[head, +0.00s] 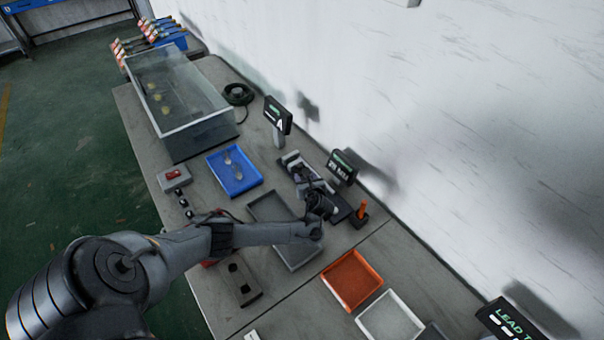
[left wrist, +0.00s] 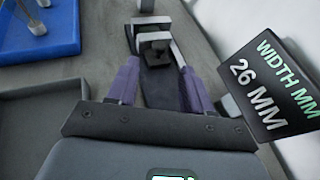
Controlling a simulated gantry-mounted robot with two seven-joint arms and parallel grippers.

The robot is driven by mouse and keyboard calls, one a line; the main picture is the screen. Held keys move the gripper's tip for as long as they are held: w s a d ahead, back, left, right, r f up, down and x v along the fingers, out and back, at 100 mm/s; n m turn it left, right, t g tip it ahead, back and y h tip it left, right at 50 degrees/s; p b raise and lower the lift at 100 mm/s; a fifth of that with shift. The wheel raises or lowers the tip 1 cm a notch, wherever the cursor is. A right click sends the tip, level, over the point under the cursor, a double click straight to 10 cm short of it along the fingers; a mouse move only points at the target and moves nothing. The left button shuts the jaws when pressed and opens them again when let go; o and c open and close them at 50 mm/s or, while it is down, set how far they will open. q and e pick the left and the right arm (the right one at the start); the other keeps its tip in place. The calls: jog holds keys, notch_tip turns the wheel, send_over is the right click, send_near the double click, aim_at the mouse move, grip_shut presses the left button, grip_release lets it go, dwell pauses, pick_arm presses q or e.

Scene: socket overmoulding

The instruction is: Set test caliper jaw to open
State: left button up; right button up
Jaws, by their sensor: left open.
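The test caliper (head: 292,159) is a dark rail with grey jaw blocks on the bench near the wall. In the left wrist view its grey jaw block (left wrist: 154,39) stands on the rail, with a dark part in front of it. The caliper's display (left wrist: 268,87) reads "WIDTH MM 26 MM"; it also shows in the head view (head: 341,166). My left gripper (head: 308,181) is over the caliper, its two fingers (left wrist: 160,70) apart on either side of the rail just short of the jaw block. I cannot tell whether they touch it. My right gripper is not in view.
A blue tray (head: 250,183) holds small parts left of the caliper. A grey tray (head: 257,204) lies under my left arm. An orange tray (head: 370,287), a white tray (head: 409,302) and an orange-handled tool (head: 362,210) are to the right. A glass tank (head: 172,75) stands at the far end.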

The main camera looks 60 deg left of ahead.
aim_at(300, 167)
pick_arm(q)
jog(key=b+x, duration=0.2)
jog(key=x, duration=0.4)
jog(key=shift+a+f+b, duration=0.25)
jog(key=shift+b, duration=0.05)
jog(key=shift+w+a+f, duration=0.2)
jog(key=shift+w+a, duration=0.05)
jog(key=shift+a, duration=0.3)
jog(key=shift+a+b, duration=0.15)
jog(key=shift+b, duration=0.15)
grip_shut()
